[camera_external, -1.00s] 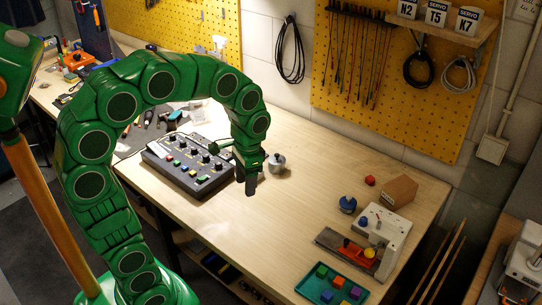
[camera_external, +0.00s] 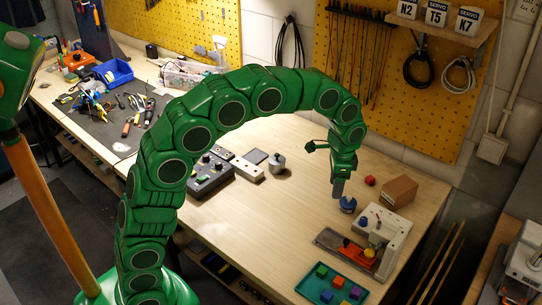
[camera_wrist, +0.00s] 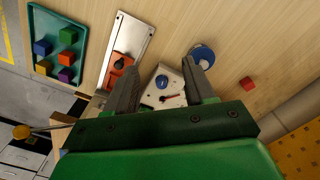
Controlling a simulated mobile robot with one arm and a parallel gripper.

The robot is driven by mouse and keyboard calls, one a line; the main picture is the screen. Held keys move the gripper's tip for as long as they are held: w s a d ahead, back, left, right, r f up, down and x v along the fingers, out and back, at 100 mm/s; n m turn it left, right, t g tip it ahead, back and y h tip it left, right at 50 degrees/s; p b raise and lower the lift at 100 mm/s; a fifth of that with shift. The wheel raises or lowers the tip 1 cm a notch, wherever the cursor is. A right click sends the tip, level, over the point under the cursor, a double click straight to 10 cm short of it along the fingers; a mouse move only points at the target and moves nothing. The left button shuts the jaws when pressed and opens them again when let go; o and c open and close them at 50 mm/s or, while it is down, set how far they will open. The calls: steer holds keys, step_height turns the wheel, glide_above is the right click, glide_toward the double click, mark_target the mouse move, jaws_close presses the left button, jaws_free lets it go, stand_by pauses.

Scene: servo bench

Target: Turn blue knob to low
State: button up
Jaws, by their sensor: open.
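A blue knob (camera_external: 363,221) sits on a white box (camera_external: 393,228) at the right of the bench. In the wrist view the knob (camera_wrist: 162,82) shows on the white panel between my fingers, above a dark-and-red mark. I cannot read the knob's setting. My gripper (camera_external: 338,190) is open, fingers pointing down, behind and left of the box. It also shows in the wrist view (camera_wrist: 163,68) with nothing held between the fingers. A separate round blue thing (camera_external: 348,207) stands on the bench close to my fingertips. It shows beyond the right finger in the wrist view (camera_wrist: 203,56).
A metal plate with an orange slider (camera_external: 352,250) adjoins the white box. A teal tray (camera_external: 315,293) holds several coloured cubes. A red cube (camera_external: 370,180) and a cardboard box (camera_external: 399,191) stand behind.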

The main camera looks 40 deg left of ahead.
mark_target(364, 219)
steer(key=w+d+f, duration=0.1)
steer(key=d, duration=0.2)
steer(key=w+d+f+m, duration=0.1)
steer(key=w+d+f, duration=0.1)
steer(key=d, duration=0.1)
steer(key=w+d+f+m, duration=0.1)
steer(key=d, duration=0.2)
steer(key=shift+w+f, duration=0.15)
steer(key=shift+w, duration=0.25)
steer(key=shift+f, duration=3.85)
steer(key=shift+c, duration=0.5)
jaws_close()
